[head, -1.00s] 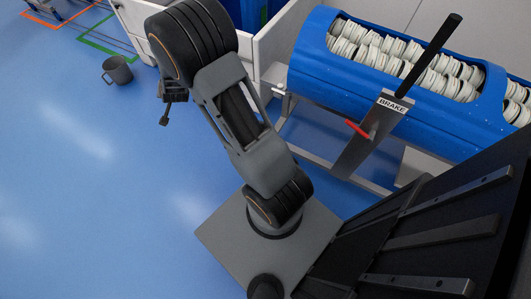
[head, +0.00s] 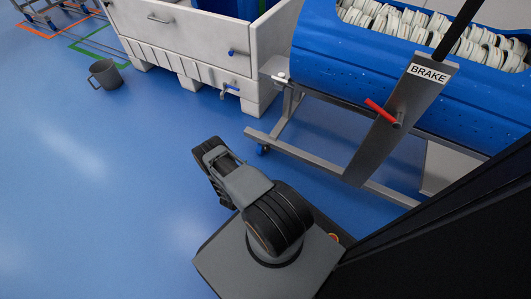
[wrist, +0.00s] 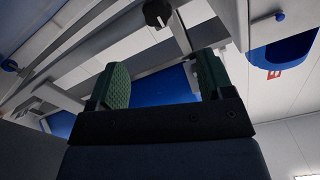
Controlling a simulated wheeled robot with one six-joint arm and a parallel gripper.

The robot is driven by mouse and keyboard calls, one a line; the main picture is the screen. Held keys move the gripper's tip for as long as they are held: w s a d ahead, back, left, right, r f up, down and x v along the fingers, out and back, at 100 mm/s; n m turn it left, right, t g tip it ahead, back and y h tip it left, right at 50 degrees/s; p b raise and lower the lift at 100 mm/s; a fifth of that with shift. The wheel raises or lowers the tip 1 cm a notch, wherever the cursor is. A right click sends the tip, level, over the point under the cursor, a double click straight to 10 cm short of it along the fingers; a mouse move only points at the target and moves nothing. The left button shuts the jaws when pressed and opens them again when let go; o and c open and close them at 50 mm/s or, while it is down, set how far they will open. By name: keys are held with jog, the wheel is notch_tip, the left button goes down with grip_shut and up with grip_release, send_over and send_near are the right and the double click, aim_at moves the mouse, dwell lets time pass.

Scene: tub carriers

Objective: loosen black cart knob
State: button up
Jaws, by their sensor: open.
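In the wrist view a black knob (wrist: 157,13) with a lobed head sits on a grey metal frame (wrist: 178,35) at the top centre. My gripper (wrist: 161,62) is open below it in the picture, its two green-padded fingers wide apart with nothing between them. The knob is beyond the fingertips and apart from them. In the head view my gripper is hidden behind my folded arm, and I cannot make out the black knob. The cart there has a blue tub (head: 330,65) on a grey metal frame (head: 285,150).
A BRAKE plate (head: 405,115) with a red handle (head: 380,112) and a black lever stands at the cart's front. A white crate (head: 190,50) is left of the cart. White rolls fill the tub.

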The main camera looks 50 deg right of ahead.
aim_at(265, 149)
jog(key=b+x, duration=0.2)
jog(key=x, duration=0.4)
jog(key=b+x, duration=0.1)
jog(key=x, duration=0.5)
jog(key=shift+s+b, duration=0.25)
jog(key=shift+b, duration=0.15)
jog(key=shift+x, duration=0.75)
jog(key=shift+c, duration=0.4)
jog(key=c, duration=0.8)
jog(key=shift+c, duration=0.2)
